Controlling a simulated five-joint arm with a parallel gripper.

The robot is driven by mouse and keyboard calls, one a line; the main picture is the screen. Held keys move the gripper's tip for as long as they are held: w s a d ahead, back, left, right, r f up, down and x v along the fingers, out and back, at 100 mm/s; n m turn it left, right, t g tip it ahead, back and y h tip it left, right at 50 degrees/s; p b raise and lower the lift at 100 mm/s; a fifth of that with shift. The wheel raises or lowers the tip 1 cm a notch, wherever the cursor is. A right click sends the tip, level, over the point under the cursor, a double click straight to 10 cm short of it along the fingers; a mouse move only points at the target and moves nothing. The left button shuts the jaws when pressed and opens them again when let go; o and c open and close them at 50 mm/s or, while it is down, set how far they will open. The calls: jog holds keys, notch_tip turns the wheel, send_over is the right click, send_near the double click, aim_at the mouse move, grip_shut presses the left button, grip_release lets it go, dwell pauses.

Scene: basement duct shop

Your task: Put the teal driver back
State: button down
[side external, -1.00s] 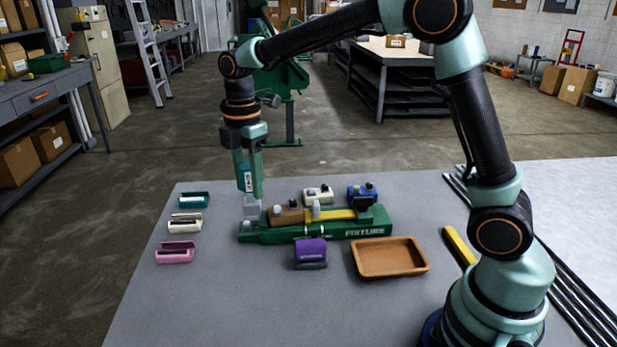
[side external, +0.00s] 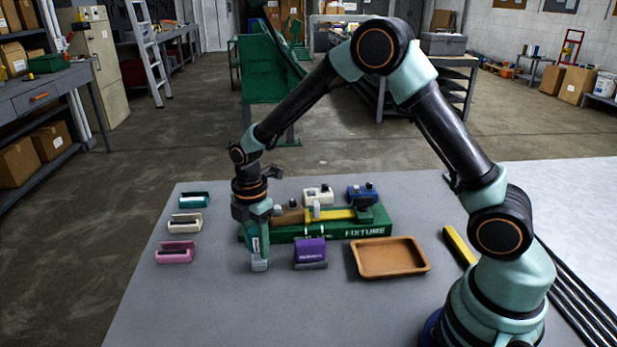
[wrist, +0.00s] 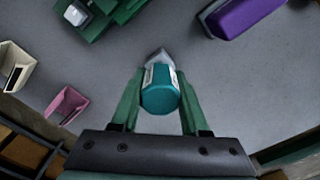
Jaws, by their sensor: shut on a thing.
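The teal driver (wrist: 160,98) is between the two fingers of my gripper (wrist: 157,88) in the wrist view; its grey tip points away from the wrist. In the side view my gripper (side external: 257,238) points down at the front left of the green fixture, and the driver's grey tip (side external: 260,265) shows below the fingers, low over the bench. I cannot tell whether the tip touches the bench. A teal holder (side external: 195,200) stands at the back left, apart from my gripper. The driver's handle is mostly hidden in the side view.
A cream holder (side external: 185,223) and a pink holder (side external: 176,252) stand left of my gripper. The green fixture (side external: 320,236) lies behind it, bearing brown and yellow parts. A purple block (side external: 310,250) and brown tray (side external: 388,257) stand right. The front left bench is clear.

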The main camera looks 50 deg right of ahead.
jog(key=shift+f, duration=0.1)
jog(key=shift+c, duration=2)
grip_release()
notch_tip(320, 180, up, 11)
jog(key=shift+r, duration=0.8)
jog(key=s+d+r+m+t, duration=0.2)
jog(key=s+d+r+m, duration=0.1)
jog(key=s+m, duration=0.5)
jog(key=s+d+r+m+t, duration=0.3)
jog(key=s+r+m, duration=0.2)
jog(key=s+m, duration=0.3)
jog(key=shift+d+m+t, duration=0.25)
jog(key=shift+m+t, duration=0.05)
jog(key=shift+m, duration=0.7)
